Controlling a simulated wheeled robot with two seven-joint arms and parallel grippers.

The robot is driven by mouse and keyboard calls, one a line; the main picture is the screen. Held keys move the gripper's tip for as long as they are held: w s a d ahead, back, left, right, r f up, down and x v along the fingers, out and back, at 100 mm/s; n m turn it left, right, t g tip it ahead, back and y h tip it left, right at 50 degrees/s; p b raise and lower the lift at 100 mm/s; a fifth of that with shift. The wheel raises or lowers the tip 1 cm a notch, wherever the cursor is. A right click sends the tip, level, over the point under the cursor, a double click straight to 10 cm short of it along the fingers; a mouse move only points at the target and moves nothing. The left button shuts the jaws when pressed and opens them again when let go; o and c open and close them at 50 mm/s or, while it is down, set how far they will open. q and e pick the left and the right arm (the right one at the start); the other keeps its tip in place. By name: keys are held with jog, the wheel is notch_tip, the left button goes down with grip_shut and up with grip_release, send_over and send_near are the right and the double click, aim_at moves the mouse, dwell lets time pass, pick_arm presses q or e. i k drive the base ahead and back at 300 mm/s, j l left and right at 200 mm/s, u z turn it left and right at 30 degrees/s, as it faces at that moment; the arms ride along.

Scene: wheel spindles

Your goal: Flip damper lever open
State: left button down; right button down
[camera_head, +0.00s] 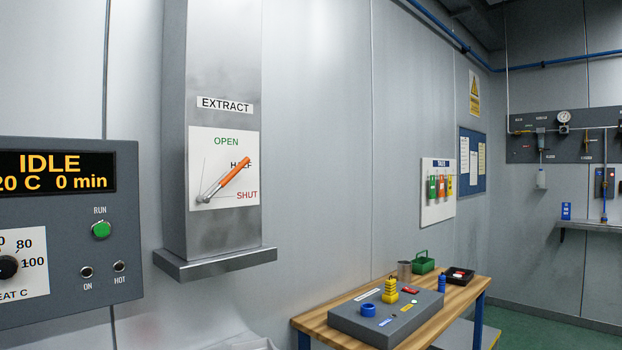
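The damper lever (228,179) has an orange grip and a metal pivot at its lower left. It is mounted on a white dial plate (223,142) marked OPEN at the top, HALF at the upper right and SHUT at the lower right. The lever slants up and right, its tip covering part of the HALF label, above the SHUT label. The plate is on a grey metal duct (213,60) labelled EXTRACT. Neither of my grippers shows in the head view.
A control panel (70,215) reading IDLE stands at the left. A metal ledge (215,262) juts out below the duct. A wooden table (455,300) with a grey block (345,318) and small parts stands at the lower right. The space before the lever looks clear.

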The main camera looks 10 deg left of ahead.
aim_at(206, 200)
jog(key=i+l, duration=0.15)
jog(key=l, duration=0.2)
jog(key=i+l, duration=0.1)
jog(key=l, duration=0.25)
jog(key=i+l+u, duration=0.1)
jog(key=l, duration=0.2)
jog(key=i+l, duration=0.2)
jog(key=l, duration=0.15)
